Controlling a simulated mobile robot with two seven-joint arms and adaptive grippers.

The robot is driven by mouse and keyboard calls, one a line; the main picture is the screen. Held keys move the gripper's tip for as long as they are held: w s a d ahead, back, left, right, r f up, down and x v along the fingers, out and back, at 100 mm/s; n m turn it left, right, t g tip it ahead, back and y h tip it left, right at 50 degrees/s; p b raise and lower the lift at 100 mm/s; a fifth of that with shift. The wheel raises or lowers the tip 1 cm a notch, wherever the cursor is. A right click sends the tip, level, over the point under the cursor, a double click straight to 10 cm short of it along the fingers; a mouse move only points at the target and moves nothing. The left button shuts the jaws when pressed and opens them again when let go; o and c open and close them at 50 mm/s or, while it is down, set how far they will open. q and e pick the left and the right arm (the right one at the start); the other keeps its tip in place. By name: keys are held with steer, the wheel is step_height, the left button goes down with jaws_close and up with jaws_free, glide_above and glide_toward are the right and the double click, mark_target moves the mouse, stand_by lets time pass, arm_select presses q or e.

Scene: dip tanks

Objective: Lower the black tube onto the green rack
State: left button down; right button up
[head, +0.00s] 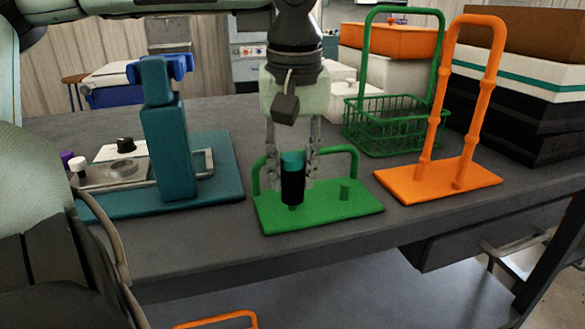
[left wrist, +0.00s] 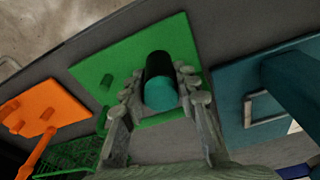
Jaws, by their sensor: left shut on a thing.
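The black tube (head: 292,188), with a teal top end, stands upright over the green rack (head: 345,207) in the head view. My left gripper (head: 292,172) comes down from above and is shut on the tube, one finger on each side. A short bit of green peg shows just below the tube; I cannot tell whether the tube touches it. A second green peg (head: 345,190) stands bare to the right. In the left wrist view the tube (left wrist: 160,80) lies between the fingers, over the rack (left wrist: 115,65). My right gripper is not in view.
A teal stand (head: 168,150) is on the left. An orange stand (head: 440,180) with a tall loop and a green wire basket (head: 385,125) are on the right. The rack's low green handle rises behind the gripper. Bare grey table lies in front.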

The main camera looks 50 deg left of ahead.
mark_target(292, 156)
arm_select(q)
steer(key=shift+f+b, duration=0.5)
steer(key=shift+f, duration=0.15)
stand_by(0.5)
steer(key=c, duration=0.6)
jaws_free()
steer(key=shift+r+p, duration=1.95)
steer(key=shift+r, duration=2.05)
